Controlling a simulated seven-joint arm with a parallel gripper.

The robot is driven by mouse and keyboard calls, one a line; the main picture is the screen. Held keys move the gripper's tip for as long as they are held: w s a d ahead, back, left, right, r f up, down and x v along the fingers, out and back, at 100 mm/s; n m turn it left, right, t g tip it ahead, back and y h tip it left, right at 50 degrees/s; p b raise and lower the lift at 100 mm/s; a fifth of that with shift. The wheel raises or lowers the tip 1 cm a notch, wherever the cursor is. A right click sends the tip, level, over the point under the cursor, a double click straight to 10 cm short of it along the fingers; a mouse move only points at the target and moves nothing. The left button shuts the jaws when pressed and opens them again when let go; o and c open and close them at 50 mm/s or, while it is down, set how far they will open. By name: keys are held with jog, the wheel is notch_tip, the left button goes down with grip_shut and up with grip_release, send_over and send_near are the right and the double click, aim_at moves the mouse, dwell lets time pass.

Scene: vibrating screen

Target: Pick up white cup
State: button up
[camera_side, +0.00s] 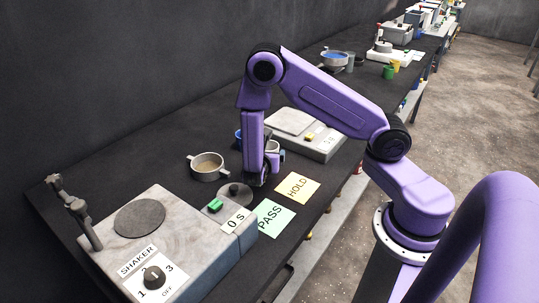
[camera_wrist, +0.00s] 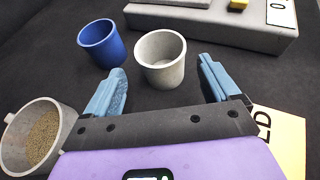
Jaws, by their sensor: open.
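The white cup (camera_wrist: 161,58) stands upright on the dark table, just beyond my fingertips in the wrist view. It looks empty. In the side view the white cup (camera_side: 272,147) is partly hidden behind my gripper (camera_side: 262,180). In the wrist view my gripper (camera_wrist: 160,85) is open, with one blue-grey finger to the left of the cup and one to the right. Nothing is held between the fingers. A blue cup (camera_wrist: 102,43) stands close to the left of the white cup; in the side view it is mostly hidden behind my arm.
A sieve pan with brown grains (camera_wrist: 42,136) sits at lower left in the wrist view. A scale (camera_side: 309,142) stands behind the cups. A yellow HOLD card (camera_side: 297,187) and green PASS card (camera_side: 270,218) lie near the front edge. The shaker (camera_side: 190,237) is at left.

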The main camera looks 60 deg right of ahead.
jog(key=shift+x, duration=2.35)
jog(key=shift+s+d+r, duration=0.1)
jog(key=shift+r, duration=0.05)
jog(key=c, duration=1)
jog(key=shift+r, duration=0.1)
jog(key=shift+c, duration=0.2)
